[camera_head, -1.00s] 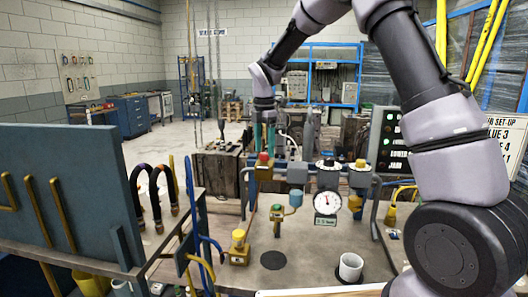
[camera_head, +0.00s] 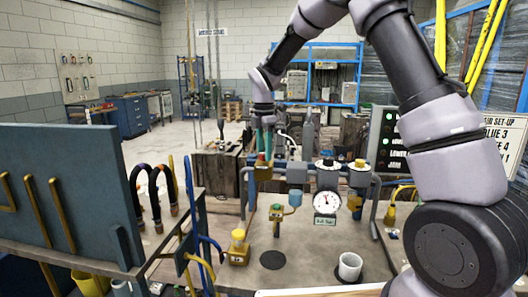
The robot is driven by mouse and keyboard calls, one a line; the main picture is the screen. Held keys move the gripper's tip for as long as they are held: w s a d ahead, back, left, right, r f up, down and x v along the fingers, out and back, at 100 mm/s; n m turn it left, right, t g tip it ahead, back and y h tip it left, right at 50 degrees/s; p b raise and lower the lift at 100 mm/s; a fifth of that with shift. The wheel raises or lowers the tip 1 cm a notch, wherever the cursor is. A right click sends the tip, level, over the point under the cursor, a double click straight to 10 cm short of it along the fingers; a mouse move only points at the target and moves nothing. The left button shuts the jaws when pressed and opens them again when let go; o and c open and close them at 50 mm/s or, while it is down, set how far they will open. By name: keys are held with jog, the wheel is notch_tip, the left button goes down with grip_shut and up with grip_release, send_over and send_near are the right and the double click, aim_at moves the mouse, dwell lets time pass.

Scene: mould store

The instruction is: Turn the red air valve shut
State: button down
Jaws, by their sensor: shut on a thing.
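The red air valve (camera_head: 261,161) is a small red knob on a brass-yellow body, at the left end of the pipe assembly on the bench. My gripper (camera_head: 263,153) points straight down from above, with its teal fingers on the knob. It is shut on the red valve, and the fingers hide most of the knob. The valve's exact turn angle is too small to tell.
Along the same pipe are a black knob (camera_head: 328,162) and a yellow knob (camera_head: 360,165). A dial gauge (camera_head: 326,201) hangs below. A green-topped valve (camera_head: 277,209), a yellow-topped block (camera_head: 238,246) and a white cup (camera_head: 349,267) stand nearer. A blue-grey panel (camera_head: 65,195) stands left.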

jog(key=m, duration=0.8)
jog(key=shift+m, duration=0.3)
jog(key=m, duration=0.4)
jog(key=shift+m, duration=0.3)
jog(key=m, duration=0.4)
jog(key=shift+m, duration=0.3)
jog(key=shift+c, duration=2.2)
grip_release()
